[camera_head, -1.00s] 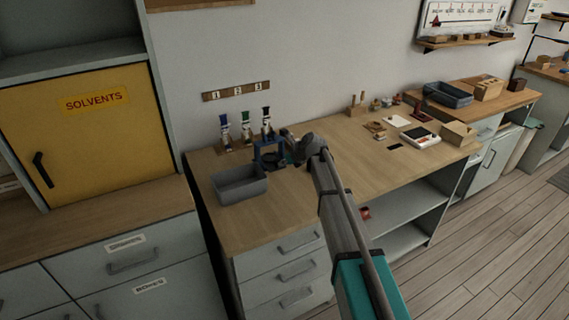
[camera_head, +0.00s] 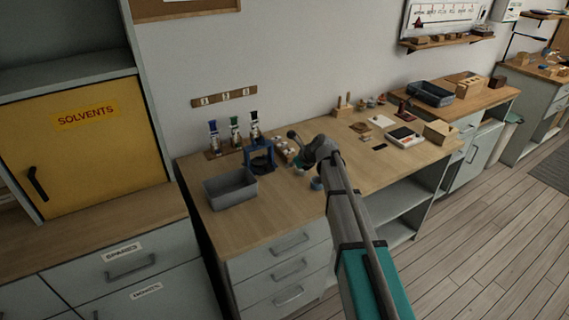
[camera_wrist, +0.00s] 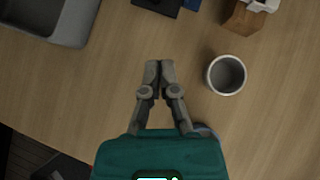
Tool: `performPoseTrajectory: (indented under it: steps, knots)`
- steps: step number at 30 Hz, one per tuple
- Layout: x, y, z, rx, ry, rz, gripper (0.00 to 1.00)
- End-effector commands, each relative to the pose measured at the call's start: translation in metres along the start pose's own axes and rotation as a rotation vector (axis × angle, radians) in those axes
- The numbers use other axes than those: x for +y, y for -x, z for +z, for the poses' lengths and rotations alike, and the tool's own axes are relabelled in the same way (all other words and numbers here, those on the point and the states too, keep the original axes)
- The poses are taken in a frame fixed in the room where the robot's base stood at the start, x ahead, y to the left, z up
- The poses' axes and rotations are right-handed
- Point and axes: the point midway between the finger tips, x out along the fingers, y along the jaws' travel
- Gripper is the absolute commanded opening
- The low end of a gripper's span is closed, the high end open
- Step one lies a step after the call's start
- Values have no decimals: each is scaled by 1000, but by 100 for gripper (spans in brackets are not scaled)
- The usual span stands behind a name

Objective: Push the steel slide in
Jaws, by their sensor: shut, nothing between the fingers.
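I cannot make out the steel slide as a separate part in either view. A blue frame-like fixture (camera_head: 261,156) with a dark base stands on the bench. Only its dark base (camera_wrist: 158,4) and a bit of blue show at the top edge of the wrist view. My gripper (camera_wrist: 159,63) is shut and empty above bare bench top, apart from the fixture.
A grey bin (camera_head: 230,188) stands left of the fixture; its corner shows in the wrist view (camera_wrist: 70,38). A round cup (camera_wrist: 226,75) stands close right of my fingers. The bench front is clear.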

Motion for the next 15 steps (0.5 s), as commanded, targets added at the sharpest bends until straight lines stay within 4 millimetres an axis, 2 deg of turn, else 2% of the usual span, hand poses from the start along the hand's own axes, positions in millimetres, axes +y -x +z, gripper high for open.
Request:
performPoseTrajectory:
  steps: [1,6,15]
  knots:
    - [1,10,2,0,-1,0,0]
    - [0,25,1,0,-1,0,0]
    - [0,34,0,1,0,1,0]
